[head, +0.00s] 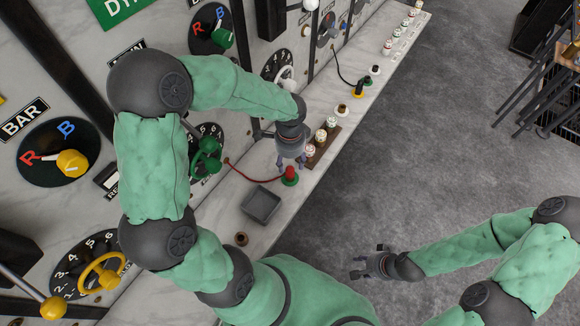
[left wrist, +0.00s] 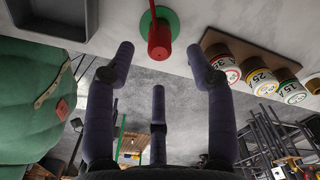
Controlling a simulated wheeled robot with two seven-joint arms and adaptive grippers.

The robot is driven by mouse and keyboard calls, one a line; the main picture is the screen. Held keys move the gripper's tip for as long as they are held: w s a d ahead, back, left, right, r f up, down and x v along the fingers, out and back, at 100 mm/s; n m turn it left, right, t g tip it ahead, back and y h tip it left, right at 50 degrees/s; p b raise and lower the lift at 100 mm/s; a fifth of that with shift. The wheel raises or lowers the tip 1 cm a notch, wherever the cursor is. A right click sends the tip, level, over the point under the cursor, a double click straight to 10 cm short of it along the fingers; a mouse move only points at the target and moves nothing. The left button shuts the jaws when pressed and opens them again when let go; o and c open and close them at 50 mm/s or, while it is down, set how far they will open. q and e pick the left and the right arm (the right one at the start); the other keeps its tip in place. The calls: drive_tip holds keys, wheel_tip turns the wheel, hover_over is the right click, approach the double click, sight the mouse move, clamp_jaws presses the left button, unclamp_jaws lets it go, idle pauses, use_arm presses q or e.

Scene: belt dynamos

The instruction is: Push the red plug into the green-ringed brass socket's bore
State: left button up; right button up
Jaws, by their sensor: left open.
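The red plug (head: 290,172) stands at the green-ringed socket (head: 291,181) on the pale shelf, with a red cord (head: 240,171) running left to the panel. The left wrist view shows the plug (left wrist: 159,42) over the green ring (left wrist: 172,18). The plug hides the bore, so I cannot tell how deep it sits. My left gripper (head: 291,166) is open just beside the plug. In the wrist view, its fingers (left wrist: 159,52) are spread to both sides of the plug, with no visible contact. My right gripper (head: 366,265) is empty and looks open over the floor.
A grey tray (head: 261,206) lies left of the socket. A wooden rack (head: 325,145) of numbered weights stands close to the right. A brass socket (head: 342,109) and a yellow plug (head: 358,91) are further along. The panel carries a green handwheel (head: 206,158).

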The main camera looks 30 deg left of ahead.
sight(290, 168)
use_arm(q)
wheel_tip(290, 168, up, 6)
drive_tip(key=shift+r, duration=0.2)
idle(0.8)
